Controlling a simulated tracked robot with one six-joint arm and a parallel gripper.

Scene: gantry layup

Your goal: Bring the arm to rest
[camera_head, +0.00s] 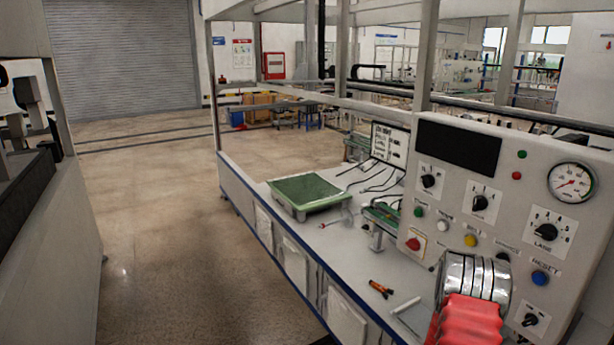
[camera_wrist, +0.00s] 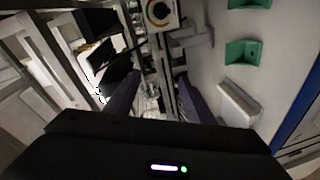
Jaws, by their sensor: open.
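My gripper (camera_wrist: 157,95) shows in the wrist view as two dark purple fingers, one on each side. They stand apart, with nothing held between them. Past the fingers I see a cluttered strip of rails and small parts, too dark to make out well. The gripper cannot be made out in the head view.
In the head view a long white workbench (camera_head: 345,240) carries a green tray (camera_head: 303,190), an orange-handled tool (camera_head: 380,288) and a tall control panel (camera_head: 455,200). Open floor (camera_head: 160,230) lies left of the bench. The wrist view shows green brackets (camera_wrist: 243,52) and a white block (camera_wrist: 238,102).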

